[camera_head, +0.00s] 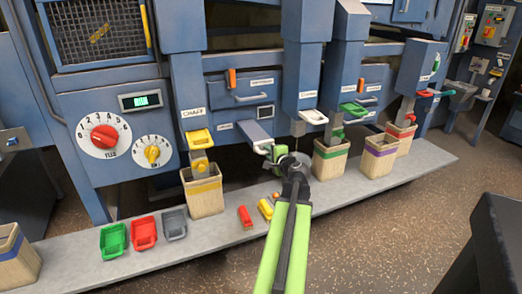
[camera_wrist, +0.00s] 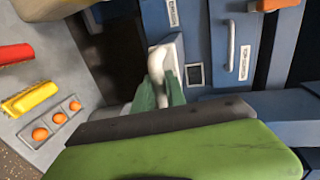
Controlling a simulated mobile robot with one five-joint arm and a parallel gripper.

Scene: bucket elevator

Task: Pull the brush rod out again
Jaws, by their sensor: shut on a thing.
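The wrist view shows this handle (camera_wrist: 158,62) between the green fingers (camera_wrist: 160,95), against a light plate on the machine front. The handle appears to be the end of the brush rod. No rod shaft or bristles show, and I cannot tell how far in the rod sits.
A grey ledge (camera_head: 340,190) runs below, with a yellow-banded bucket (camera_head: 203,195) left and a green-banded bucket (camera_head: 331,161) right of my gripper. A red piece (camera_head: 245,216) and a yellow piece (camera_head: 266,209) lie on it. Green, red and grey bins stand left.

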